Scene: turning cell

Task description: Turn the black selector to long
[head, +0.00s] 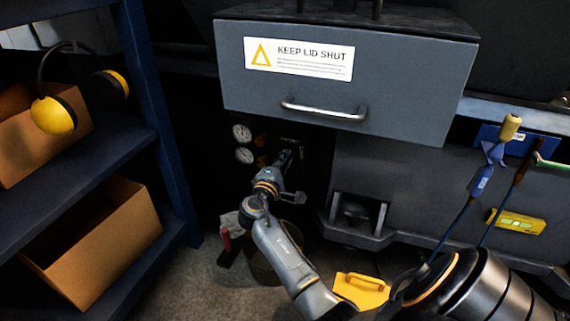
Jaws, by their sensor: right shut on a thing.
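My right gripper (289,155) reaches up to a dark control panel (262,137) below the grey lidded box, right of two round gauges. Its fingers are shut on the black selector at the panel. The fingers and the dark surroundings hide the selector, so I cannot tell which way it points. The lettering above it is too small to read. My left gripper is not in view.
The grey box (400,105) marked "KEEP LID SHUT" overhangs the panel, with a metal handle (323,110) in front. A blue shelf (60,195) with cardboard boxes stands left. A yellow object (361,290) lies low.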

